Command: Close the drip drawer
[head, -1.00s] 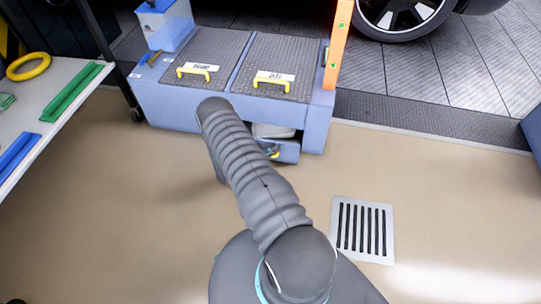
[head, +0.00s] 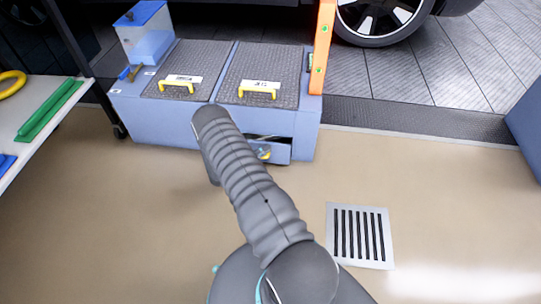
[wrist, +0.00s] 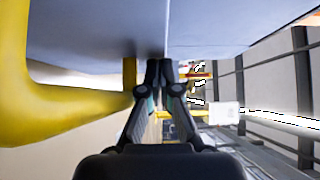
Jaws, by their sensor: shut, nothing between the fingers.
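The drip drawer (head: 280,153) sits low in the right part of the blue-grey cabinet (head: 180,127) in the head view. It stands slightly out, with a narrow dark gap along its top. Its yellow handle (head: 264,153) shows beside my arm, and a yellow handle looms large at the left of the wrist view (wrist: 60,118). My gripper (wrist: 161,62) is shut and empty in the wrist view, its fingertips close to a blue-grey face beside the handle. I cannot tell whether they touch it. In the head view my arm hides the gripper.
Two grey lids with yellow handles (head: 258,93) top the cabinet. A blue-white container (head: 145,40) stands at its back left. An orange upright bar (head: 321,50) rises at its right. A floor drain (head: 360,235) lies at right. A shelf (head: 45,125) stands at left. The beige floor is clear.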

